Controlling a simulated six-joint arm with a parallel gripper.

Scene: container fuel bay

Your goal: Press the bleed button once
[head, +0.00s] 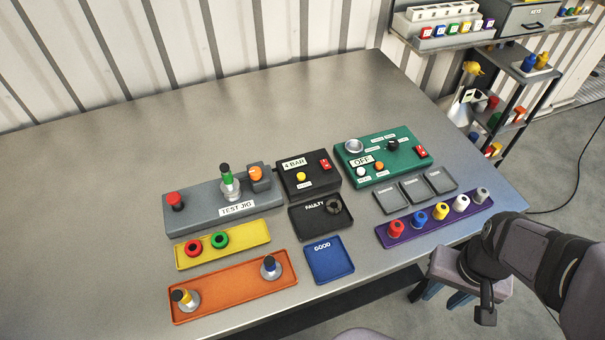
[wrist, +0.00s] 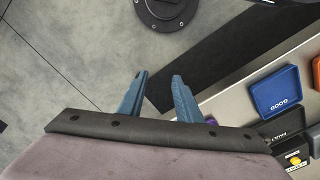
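A black box (head: 312,187) on the table carries a "4 BAR" display, a red switch (head: 325,164) and a yellow button (head: 301,176) with a small label too small to read. The yellow button also shows at the lower right edge of the wrist view (wrist: 295,162). My gripper (head: 446,297) hangs beyond the table's front edge, at the right, well apart from the boxes. Its blue fingers (wrist: 160,95) are apart with nothing between them.
A grey test jig (head: 205,221) stands left of the black box. The black faulty tray (head: 305,229), blue good tray (head: 343,275) and purple rack (head: 418,232) of coloured parts lie in front. An orange tray (head: 228,293) lies front left. The table's back is clear.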

